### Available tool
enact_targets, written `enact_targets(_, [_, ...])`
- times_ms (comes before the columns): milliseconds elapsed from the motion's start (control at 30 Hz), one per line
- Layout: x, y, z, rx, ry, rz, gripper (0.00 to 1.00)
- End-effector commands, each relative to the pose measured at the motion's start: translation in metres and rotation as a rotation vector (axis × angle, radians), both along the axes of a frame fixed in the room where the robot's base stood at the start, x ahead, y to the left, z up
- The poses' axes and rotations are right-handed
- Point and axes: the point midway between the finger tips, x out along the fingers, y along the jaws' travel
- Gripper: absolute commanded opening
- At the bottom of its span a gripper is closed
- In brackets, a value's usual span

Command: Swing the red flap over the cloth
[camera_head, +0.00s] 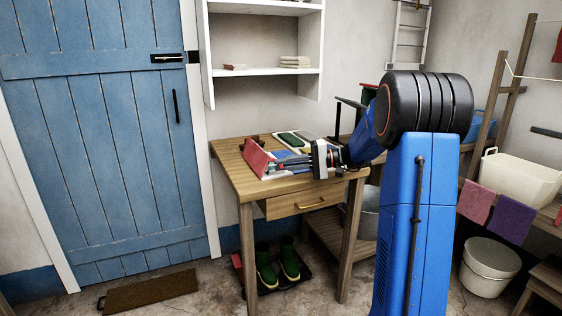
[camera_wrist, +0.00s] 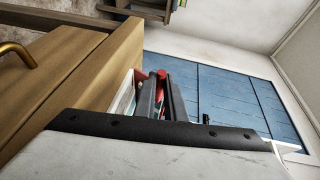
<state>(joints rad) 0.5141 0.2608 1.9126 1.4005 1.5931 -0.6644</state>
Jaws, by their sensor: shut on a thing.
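The red flap (camera_head: 256,158) stands tilted up at the left part of the wooden table top. My gripper (camera_head: 273,163) reaches in from the right, low over the table, with its fingers at the flap. In the wrist view, my gripper (camera_wrist: 162,97) is shut on the flap, and a red strip of the flap (camera_wrist: 161,76) shows at the fingers. A flat board with white, green and blue areas (camera_head: 291,140) lies behind the fingers. I cannot make out the cloth's outline, as my gripper and the flap hide part of the board.
The wooden table (camera_head: 230,170) has a drawer (camera_head: 305,202) in front. A white shelf (camera_head: 265,72) hangs above it. Green boots (camera_head: 277,264) stand on a tray below. A blue door (camera_head: 105,130) is at the left, and a cream basket (camera_head: 515,180) at the right.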

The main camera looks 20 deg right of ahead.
Motion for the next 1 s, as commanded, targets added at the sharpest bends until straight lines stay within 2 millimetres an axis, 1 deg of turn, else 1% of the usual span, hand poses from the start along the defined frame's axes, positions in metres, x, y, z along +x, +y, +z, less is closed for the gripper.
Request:
enact_targets(33, [-0.0006, 0.0016, -0.0068, -0.002, 0.010, 0.006, 0.00])
enact_targets(133, [-0.0006, 0.0002, -0.0085, -0.002, 0.009, 0.006, 0.00])
enact_targets(733, [-0.0005, -0.0010, -0.0097, -0.003, 0.008, 0.008, 0.00])
enact_targets(767, [-0.0005, -0.0011, -0.0096, -0.003, 0.008, 0.008, 0.18])
enact_targets(800, [-0.0004, -0.0013, -0.0093, -0.003, 0.008, 0.007, 0.27])
enact_targets(833, [-0.0003, -0.0015, -0.0089, -0.002, 0.006, 0.007, 0.29])
enact_targets(1000, [-0.0002, -0.0025, -0.0070, -0.002, 0.003, 0.005, 0.29])
